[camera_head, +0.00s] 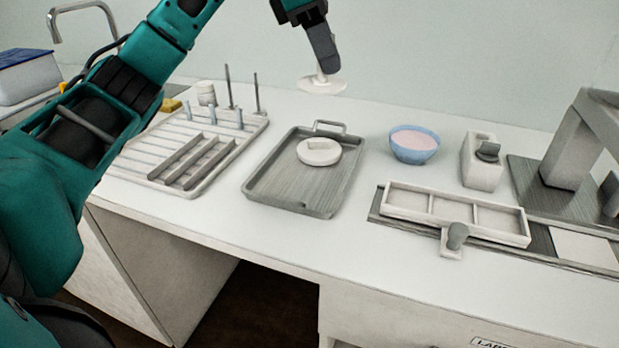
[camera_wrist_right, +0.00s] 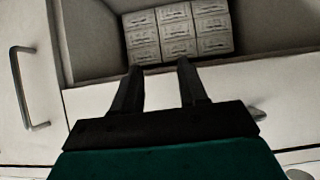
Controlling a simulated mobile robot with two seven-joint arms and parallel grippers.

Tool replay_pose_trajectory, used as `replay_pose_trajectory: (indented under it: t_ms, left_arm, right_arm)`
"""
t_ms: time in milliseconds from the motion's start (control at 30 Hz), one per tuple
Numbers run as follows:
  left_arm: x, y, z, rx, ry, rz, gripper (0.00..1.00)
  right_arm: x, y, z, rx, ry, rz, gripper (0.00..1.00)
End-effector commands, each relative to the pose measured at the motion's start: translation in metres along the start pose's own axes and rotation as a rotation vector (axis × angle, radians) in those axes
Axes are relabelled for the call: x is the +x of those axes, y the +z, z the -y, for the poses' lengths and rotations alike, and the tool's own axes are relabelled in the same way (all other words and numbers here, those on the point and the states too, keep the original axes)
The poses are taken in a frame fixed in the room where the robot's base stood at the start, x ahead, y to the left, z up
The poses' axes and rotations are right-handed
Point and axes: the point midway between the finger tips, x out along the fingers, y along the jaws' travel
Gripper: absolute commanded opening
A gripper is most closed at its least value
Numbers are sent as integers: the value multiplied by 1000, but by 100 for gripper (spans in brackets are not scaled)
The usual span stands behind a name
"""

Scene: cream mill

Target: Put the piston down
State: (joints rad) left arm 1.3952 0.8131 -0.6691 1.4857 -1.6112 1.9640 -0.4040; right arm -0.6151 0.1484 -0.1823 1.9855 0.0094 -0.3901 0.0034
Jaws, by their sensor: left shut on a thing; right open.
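The piston (camera_head: 323,83) is a pale round disc on a short stem. My left gripper (camera_head: 324,62) is shut on its stem and holds it in the air, above and behind the grey tray; the disc hangs below the fingers. My right gripper (camera_wrist_right: 160,82) is open and empty in the right wrist view, in front of an open drawer or compartment. The right gripper does not show in the head view.
A grey tray (camera_head: 268,190) holds a white round lid-like piece (camera_head: 319,151). A drying rack (camera_head: 140,167) with upright pegs stands left. A blue bowl (camera_head: 414,146), a white block (camera_head: 482,163) and a three-part mould (camera_head: 456,210) stand right. Stacked boxes (camera_wrist_right: 177,32) fill the drawer.

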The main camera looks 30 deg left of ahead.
Motion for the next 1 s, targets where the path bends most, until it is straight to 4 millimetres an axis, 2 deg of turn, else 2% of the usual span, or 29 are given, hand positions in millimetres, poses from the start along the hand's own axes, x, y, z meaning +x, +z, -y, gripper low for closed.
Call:
replay_pose_trajectory:
  t_ms: [100, 167, 267, 600, 700, 1000]
  left_arm:
    - [-4, -3, -2, -70, 30, 0, 0]
    - [0, -6, -3, -85, 34, -2, 0]
    - [19, -14, -3, -91, 33, -5, 0]
    - [103, -49, -2, -88, 32, -5, 0]
    - [122, -56, -2, -89, 32, -3, 0]
    - [145, -66, -2, -86, 33, -2, 0]
  right_arm:
    - [2, 1, 0, 0, -1, -5, 43]
    - [3, 1, 1, 0, -2, -7, 43]
    - [6, 3, 2, 2, -4, -10, 43]
    - [14, 6, 8, 7, -21, -11, 43]
    - [16, 4, 10, 8, -27, -13, 43]
    - [18, 2, 14, 8, -35, -20, 43]
